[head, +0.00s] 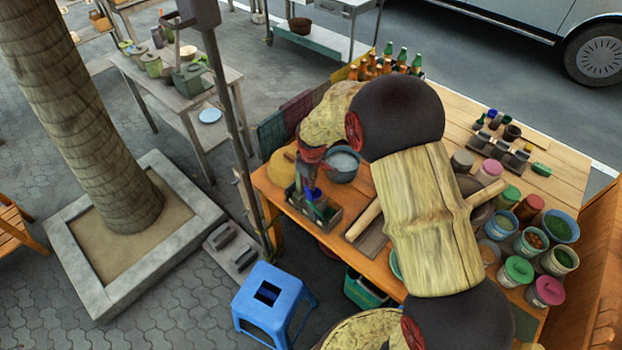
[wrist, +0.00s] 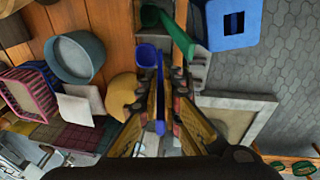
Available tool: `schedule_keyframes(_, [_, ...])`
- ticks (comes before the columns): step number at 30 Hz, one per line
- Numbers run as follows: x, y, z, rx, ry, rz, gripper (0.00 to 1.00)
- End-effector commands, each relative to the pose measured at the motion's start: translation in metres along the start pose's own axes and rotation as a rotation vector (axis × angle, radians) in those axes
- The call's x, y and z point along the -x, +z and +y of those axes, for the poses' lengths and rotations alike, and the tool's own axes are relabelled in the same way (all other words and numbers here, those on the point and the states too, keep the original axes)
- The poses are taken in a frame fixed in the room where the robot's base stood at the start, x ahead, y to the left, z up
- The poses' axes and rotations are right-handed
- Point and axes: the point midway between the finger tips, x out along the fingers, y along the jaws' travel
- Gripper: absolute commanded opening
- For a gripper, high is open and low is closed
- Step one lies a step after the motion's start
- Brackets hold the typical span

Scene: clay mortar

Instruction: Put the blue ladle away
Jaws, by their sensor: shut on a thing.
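The blue ladle (wrist: 147,55) is between the fingers of my gripper (wrist: 166,80) in the wrist view. Its bowl is beyond the fingertips and its handle runs back between them. In the head view my gripper (head: 309,178) is low over the left end of the orange table (head: 262,184), with some blue of the ladle (head: 315,193) showing below it. A dark green open box (head: 327,222) is under the ladle there. I cannot tell whether the ladle touches the box. My gripper is shut on the ladle.
A grey-blue pot (head: 343,168) and a yellow dome-like thing (head: 281,165) are close beside my gripper. Lidded tubs (head: 517,270) crowd the table's right part, and my arm hides its middle. A blue stool (head: 272,298) stands on the paving in front.

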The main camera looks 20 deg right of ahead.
Motion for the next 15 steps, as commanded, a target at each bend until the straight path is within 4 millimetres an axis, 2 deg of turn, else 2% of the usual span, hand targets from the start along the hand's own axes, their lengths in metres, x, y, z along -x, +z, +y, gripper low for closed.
schedule_keyframes(15, [-0.049, 0.006, -0.007, -0.001, 0.000, 0.000, 0.00])
